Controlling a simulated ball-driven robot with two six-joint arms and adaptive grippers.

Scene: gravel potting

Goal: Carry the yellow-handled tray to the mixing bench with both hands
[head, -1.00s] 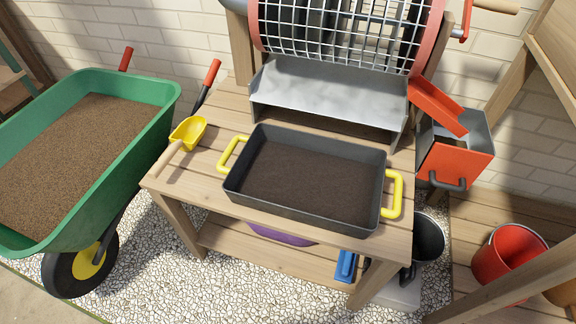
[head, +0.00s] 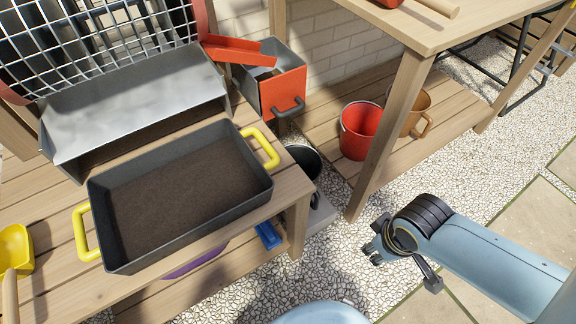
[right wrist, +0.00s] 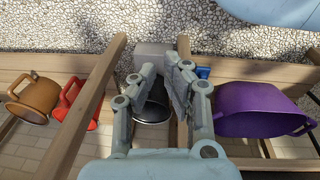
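The dark tray (head: 259,197) with brown soil in it sits on the wooden bench (head: 292,190) under the sieve drum. Its yellow handles show at the left (head: 83,232) and at the right (head: 262,148). My right gripper (head: 372,252) is over the gravel to the right of the bench, apart from the tray. In the right wrist view its two fingers (right wrist: 160,95) stand apart with nothing between them. The tray is not seen in that view. My left gripper is not in view.
A red bucket (head: 358,134) and a brown pot (head: 410,118) stand on a low shelf below another wooden table (head: 440,32) at the right. A yellow scoop (head: 14,248) lies at the left. Gravel floor is open at the front.

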